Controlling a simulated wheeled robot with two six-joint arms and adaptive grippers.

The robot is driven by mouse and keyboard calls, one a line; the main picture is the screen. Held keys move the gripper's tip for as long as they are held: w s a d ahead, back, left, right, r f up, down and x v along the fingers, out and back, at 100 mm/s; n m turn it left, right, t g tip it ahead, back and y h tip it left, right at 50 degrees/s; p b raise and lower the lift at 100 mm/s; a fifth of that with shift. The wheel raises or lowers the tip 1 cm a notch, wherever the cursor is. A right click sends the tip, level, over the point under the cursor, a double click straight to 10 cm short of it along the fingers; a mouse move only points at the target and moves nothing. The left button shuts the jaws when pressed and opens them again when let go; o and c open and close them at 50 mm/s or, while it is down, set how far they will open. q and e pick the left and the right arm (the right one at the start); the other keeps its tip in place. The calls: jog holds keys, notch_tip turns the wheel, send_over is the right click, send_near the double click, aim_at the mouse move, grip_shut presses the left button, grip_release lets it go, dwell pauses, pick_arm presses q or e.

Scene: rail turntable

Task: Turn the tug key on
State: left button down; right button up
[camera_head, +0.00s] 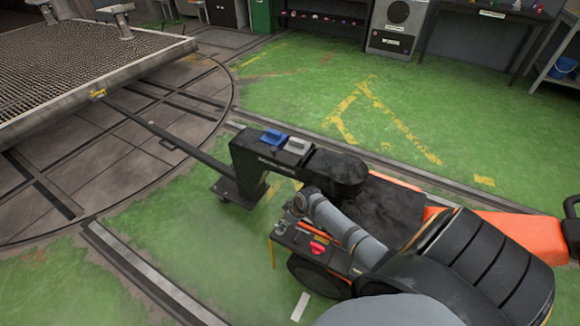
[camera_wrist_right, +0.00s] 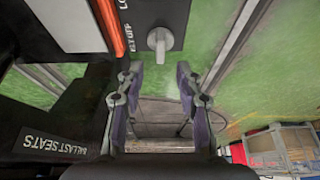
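The tug (camera_head: 395,212), orange and black, stands right of centre in the head view, with a small dark control panel on its near side. In the right wrist view a light grey key-like knob (camera_wrist_right: 159,40) sits on a dark panel (camera_wrist_right: 150,12) at the top, its grip pointing roughly down the picture. My right gripper (camera_wrist_right: 160,78) is open and empty, its two fingers apart just below the knob and not touching it. In the head view my grey right arm reaches over the tug's panel and its gripper is hard to make out. My left gripper is out of view.
A red knob (camera_head: 318,248) sits on the tug's panel close to my arm. A long bar (camera_head: 170,137) runs from the tug's front to a grated platform (camera_head: 75,65) on the turntable. Green floor (camera_head: 300,80) is open behind the tug.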

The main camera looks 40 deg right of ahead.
jog(key=v, duration=0.6)
dwell(0.3)
